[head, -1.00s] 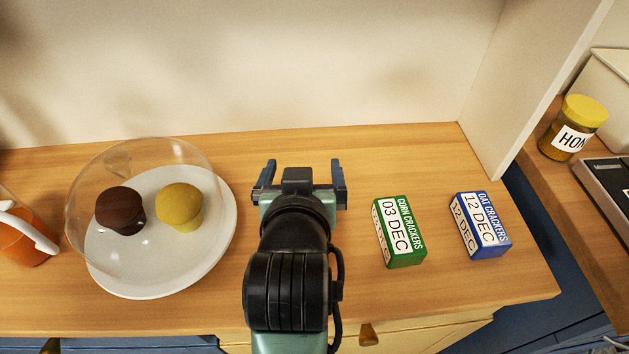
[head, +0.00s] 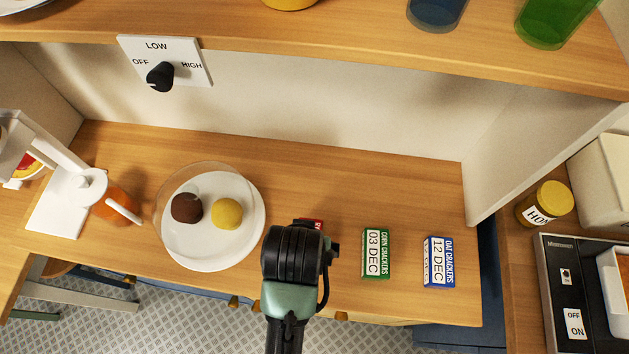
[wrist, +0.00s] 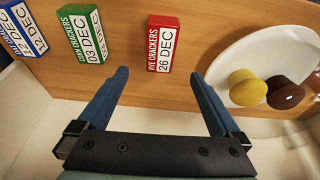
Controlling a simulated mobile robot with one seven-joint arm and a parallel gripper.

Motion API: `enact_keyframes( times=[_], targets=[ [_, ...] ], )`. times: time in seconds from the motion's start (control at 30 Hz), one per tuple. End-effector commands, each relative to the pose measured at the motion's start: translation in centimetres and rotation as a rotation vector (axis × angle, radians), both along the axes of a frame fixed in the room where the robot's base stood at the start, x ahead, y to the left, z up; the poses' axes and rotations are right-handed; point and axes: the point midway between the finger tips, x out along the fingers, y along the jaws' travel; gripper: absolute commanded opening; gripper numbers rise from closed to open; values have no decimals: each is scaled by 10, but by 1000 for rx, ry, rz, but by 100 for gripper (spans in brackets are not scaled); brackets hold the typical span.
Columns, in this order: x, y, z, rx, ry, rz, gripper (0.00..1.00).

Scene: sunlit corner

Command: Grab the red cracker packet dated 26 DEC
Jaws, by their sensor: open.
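The red packet (wrist: 161,44), labelled rye crackers 26 DEC, lies on the wooden counter in the wrist view, ahead of my gripper and between the lines of its two fingers. In the head view only a small red edge of the packet (head: 317,224) shows behind my arm. My gripper (wrist: 158,88) is open and empty, its blue fingers wide apart and short of the packet. In the head view my wrist hides the fingers. A green corn crackers packet dated 03 DEC (head: 377,254) and a blue oat crackers packet dated 12 DEC (head: 439,262) stand to the right.
A white plate (head: 210,258) under a clear dome holds a brown and a yellow muffin, left of the packets. A shelf (head: 330,55) overhangs the counter's back. Counter behind the packets is clear.

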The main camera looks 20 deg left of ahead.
Motion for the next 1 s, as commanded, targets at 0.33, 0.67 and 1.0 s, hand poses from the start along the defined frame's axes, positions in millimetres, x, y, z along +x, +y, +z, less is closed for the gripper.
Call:
enact_keyframes(
  times=[0.33,0.67,1.0],
  targets=[
    [11,5,-48,-3,11,2,100],
    [20,8,-75,-2,7,2,100],
    [31,12,-111,-2,7,2,100]
  ],
)
